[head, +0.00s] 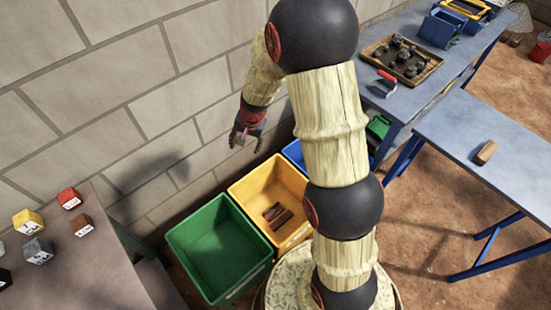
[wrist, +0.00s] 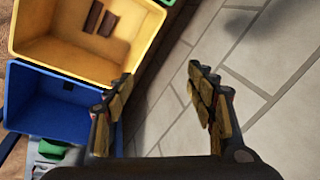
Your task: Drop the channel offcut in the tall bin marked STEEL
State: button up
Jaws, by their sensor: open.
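My gripper (head: 248,128) is open and empty, held in the air near the block wall above the bins. Its two spread fingers also show in the wrist view (wrist: 158,92). A yellow bin (head: 236,190) stands below, with brown bar-like pieces (head: 277,215) on its floor; they also show in the wrist view (wrist: 100,20). These may be the channel offcut, but I cannot tell for sure. A green bin (head: 190,240) stands left of the yellow one and looks empty. A blue bin (wrist: 60,107) is on its other side. I cannot read STEEL on any bin.
A left table (head: 95,265) carries several small coloured blocks. A right table (head: 500,190) has a tan-brown block (head: 486,152). A back bench (head: 440,70) holds a tray of dark parts (head: 402,60). The wall (head: 130,75) is close behind my gripper.

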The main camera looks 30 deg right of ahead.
jog(key=s+a+r+n, duration=0.1)
jog(key=s+r+n, duration=0.1)
jog(key=s+r, duration=0.35)
jog(key=s+a+r+n+t, duration=0.1)
jog(key=s+a+r, duration=0.1)
jog(key=r, duration=0.6)
jog(key=s+a+r+n, duration=0.1)
jog(key=s+r+n, duration=0.1)
jog(key=s+r, duration=0.35)
jog(key=s+r+n+t, duration=0.1)
jog(key=s+r+n, duration=0.1)
jog(key=s+r, duration=0.3)
jog(key=s+r+n+h, duration=0.1)
jog(key=s+r, duration=0.4)
jog(key=s, duration=0.5)
jog(key=shift+s+n+t, duration=0.25)
jog(key=shift+n+t, duration=0.15)
jog(key=shift+n, duration=0.1)
